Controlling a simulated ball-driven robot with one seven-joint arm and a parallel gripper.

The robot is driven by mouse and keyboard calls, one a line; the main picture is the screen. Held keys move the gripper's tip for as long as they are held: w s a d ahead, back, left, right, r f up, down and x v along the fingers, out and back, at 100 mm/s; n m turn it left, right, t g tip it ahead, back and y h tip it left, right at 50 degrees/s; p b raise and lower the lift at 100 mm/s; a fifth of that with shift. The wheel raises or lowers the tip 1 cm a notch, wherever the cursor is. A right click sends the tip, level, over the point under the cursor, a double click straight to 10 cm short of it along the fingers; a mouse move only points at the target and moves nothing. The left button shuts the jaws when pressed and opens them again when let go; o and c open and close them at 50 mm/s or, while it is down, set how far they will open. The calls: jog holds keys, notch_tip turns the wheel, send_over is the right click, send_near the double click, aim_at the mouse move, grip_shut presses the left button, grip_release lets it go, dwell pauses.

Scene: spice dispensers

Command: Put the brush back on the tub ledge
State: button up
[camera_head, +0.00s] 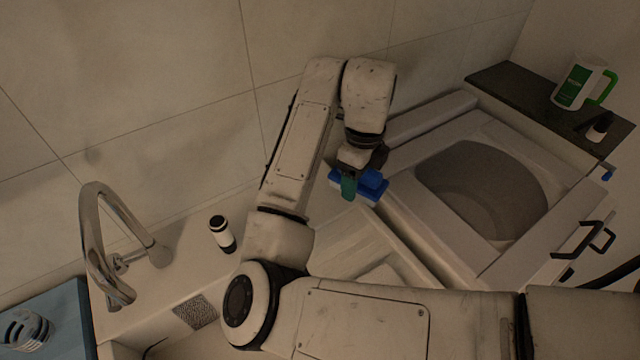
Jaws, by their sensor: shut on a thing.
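The brush (374,184) looks like a blue block with a teal part beside it. It is in the middle of the view, at the end of my arm. My gripper (357,172) is shut on it from above, and the wrist hides part of the hold. The brush shows over the gap between the pale tub ledge (186,262) side and the white unit; I cannot tell how high it is. The ledge runs along the wall at the left, with a chrome faucet (97,232) and a black-and-white bottle (222,234) on it.
A white unit with a wide grey opening (482,190) stands at the right. A dark shelf (515,88) behind it carries a white-and-green jug (580,82) and a small bottle (599,127). A blue surface (62,305) is at lower left. My arm crosses the foreground.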

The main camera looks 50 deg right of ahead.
jog(key=w+d+f, duration=0.1)
jog(key=w+f, duration=0.2)
jog(key=w, duration=0.3)
send_over(322, 194)
jog(key=s, duration=0.1)
notch_tip(322, 194, down, 4)
jog(key=shift+a+f+b, duration=0.1)
jog(key=shift+f+b, duration=0.1)
jog(key=shift+b, duration=0.2)
jog(key=shift+w+f, duration=0.35)
jog(key=shift+f, duration=0.1)
jog(key=shift+w+f+p, duration=0.1)
jog(key=shift+f+p, duration=0.5)
jog(key=shift+f, duration=1.05)
jog(key=shift+f, duration=0.15)
jog(key=o, duration=1)
